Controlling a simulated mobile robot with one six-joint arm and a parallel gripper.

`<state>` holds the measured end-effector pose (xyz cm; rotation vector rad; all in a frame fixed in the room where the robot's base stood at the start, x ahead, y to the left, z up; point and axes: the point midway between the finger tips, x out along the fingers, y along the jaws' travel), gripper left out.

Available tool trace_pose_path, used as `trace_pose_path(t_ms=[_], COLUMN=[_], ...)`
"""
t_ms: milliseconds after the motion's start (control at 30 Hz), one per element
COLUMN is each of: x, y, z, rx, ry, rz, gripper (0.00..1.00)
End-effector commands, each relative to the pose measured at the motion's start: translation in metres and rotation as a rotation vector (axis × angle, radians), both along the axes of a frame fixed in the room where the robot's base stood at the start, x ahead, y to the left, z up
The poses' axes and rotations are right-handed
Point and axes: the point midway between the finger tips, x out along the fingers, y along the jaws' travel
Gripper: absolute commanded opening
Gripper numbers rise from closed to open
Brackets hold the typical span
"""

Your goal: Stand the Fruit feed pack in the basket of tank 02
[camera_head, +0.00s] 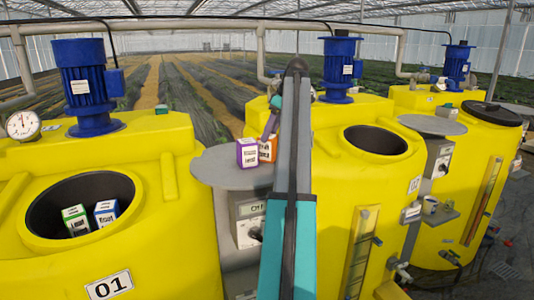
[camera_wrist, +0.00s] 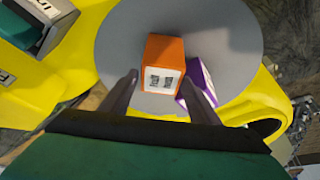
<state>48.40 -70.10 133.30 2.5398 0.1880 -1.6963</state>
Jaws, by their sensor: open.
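An orange pack (camera_head: 268,149) and a purple and white pack (camera_head: 247,153) stand side by side on a round grey shelf (camera_head: 212,172) between two yellow tanks. Their label text is too small to read, so I cannot tell which is the Fruit feed pack. In the wrist view my gripper (camera_wrist: 161,80) is open, its fingers reaching toward the orange pack (camera_wrist: 163,58); the purple pack (camera_wrist: 193,92) is partly behind the right finger. Contact cannot be told. The middle yellow tank (camera_head: 340,118) has a round dark opening (camera_head: 375,140); no basket inside is discernible. My arm covers part of its front.
Tank 01 (camera_head: 110,284) at left has green (camera_head: 75,219) and blue (camera_head: 106,212) packs in its opening. Blue motors (camera_head: 87,85) and pipes rise behind the tanks. Another grey shelf (camera_head: 432,125) stands right of the middle tank, bare on top.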

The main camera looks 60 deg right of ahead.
Motion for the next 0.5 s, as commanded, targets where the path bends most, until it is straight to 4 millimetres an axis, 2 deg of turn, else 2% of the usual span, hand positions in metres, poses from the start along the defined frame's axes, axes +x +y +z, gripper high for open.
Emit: trace_pose_path(t_ms=[233, 500], x=[0.009, 0.011], y=[0.002, 0.002], z=[-0.021, -0.025], rx=[0.001, 0.0], ry=[0.0, 0.0], rz=[0.0, 0.001], gripper=[0.55, 0.55])
